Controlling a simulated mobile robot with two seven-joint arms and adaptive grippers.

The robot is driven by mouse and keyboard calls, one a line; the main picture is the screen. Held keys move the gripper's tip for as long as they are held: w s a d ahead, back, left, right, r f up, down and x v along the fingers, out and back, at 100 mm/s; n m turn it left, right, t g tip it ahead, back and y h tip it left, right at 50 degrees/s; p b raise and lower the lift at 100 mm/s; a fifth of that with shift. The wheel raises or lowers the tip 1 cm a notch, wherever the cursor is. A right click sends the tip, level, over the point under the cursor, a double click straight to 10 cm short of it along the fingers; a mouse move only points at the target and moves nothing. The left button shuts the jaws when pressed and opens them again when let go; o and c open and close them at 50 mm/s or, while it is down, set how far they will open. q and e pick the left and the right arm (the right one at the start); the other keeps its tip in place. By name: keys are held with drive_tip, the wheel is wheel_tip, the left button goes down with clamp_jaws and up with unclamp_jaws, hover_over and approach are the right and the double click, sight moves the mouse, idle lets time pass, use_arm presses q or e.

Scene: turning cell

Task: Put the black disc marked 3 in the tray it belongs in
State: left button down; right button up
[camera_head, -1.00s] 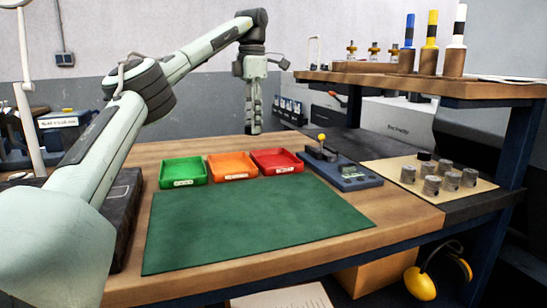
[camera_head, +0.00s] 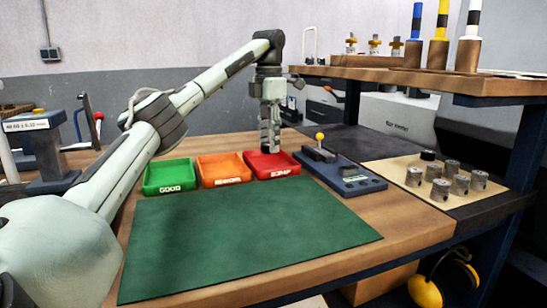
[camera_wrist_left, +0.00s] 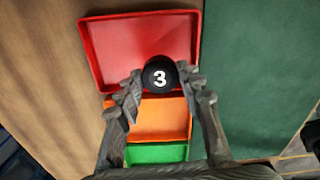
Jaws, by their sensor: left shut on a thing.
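In the left wrist view the black disc marked 3 (camera_wrist_left: 159,75) sits between the fingertips of my left gripper (camera_wrist_left: 160,82), which is shut on it. In the head view my left gripper (camera_head: 270,142) points down over the red tray (camera_head: 283,168), and the disc is too small or hidden to make out there. The red tray (camera_wrist_left: 130,45) lies under the disc in the wrist view and looks empty. The orange tray (camera_head: 224,178) and the green tray, labelled GOOD (camera_head: 169,186), stand in a row to its left. My right gripper is not in view.
A green mat (camera_head: 240,235) lies in front of the trays. A blue device with a yellow-knobbed lever (camera_head: 345,177) stands right of the red tray. Several metal cylinders (camera_head: 440,190) and a black one stand on a pale sheet at right. A wooden shelf (camera_head: 420,82) rises behind.

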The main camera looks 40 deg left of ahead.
use_arm(q)
drive_tip(key=shift+w+d+f, duration=0.35)
drive_tip(key=shift+d+f, duration=0.1)
drive_tip(key=shift+f, duration=0.05)
wheel_tip(320, 180, down, 4)
drive_tip(key=shift+r, duration=0.1)
drive_tip(key=c, duration=1.3)
unclamp_jaws()
wheel_tip(320, 180, up, 12)
drive_tip(key=shift+r, duration=0.1)
